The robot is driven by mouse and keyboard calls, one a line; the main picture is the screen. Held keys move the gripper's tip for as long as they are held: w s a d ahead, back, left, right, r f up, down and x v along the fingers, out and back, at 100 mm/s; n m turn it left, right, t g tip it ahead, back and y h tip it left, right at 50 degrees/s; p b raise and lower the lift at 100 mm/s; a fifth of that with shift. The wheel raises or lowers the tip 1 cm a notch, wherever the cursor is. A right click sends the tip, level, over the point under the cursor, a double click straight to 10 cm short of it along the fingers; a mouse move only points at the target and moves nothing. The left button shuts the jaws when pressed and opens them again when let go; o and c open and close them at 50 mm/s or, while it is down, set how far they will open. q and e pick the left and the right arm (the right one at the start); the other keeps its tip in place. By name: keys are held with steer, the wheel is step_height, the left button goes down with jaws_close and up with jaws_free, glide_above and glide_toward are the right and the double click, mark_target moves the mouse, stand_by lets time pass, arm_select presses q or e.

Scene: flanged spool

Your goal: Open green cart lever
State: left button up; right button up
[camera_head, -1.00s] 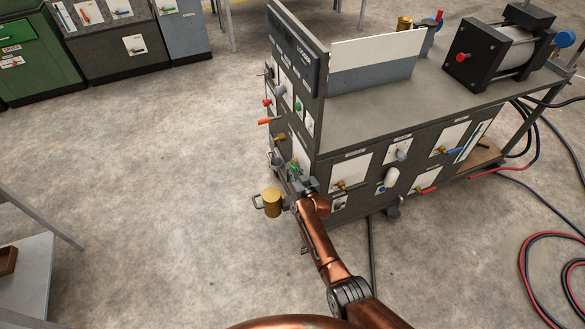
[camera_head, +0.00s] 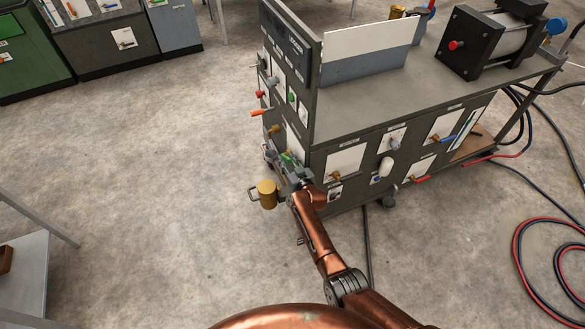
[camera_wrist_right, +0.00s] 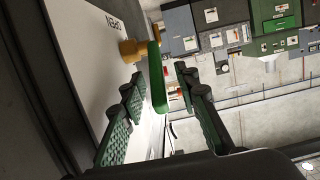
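The green lever (camera_wrist_right: 158,80) is a flat green handle on a brass valve body (camera_wrist_right: 134,50), fixed to a white plate marked OPEN in the right wrist view. In the head view the green lever (camera_head: 287,158) shows small on the end face of the dark grey cart (camera_head: 375,112). My right gripper (camera_wrist_right: 160,88) is open, with its green padded fingers on either side of the lever. Gaps show on both sides, so the fingers look apart from it. In the head view my right gripper (camera_head: 292,172) partly hides the valve. My left gripper is not in view.
Close by are a brass cylinder with a wire handle (camera_head: 266,193), an orange lever (camera_head: 258,113) and a red knob (camera_head: 260,94) on the same cart. Red and black hoses (camera_head: 550,250) lie on the floor at right. Floor to the left is open.

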steer(key=v, duration=1.1)
steer(key=shift+s, duration=0.25)
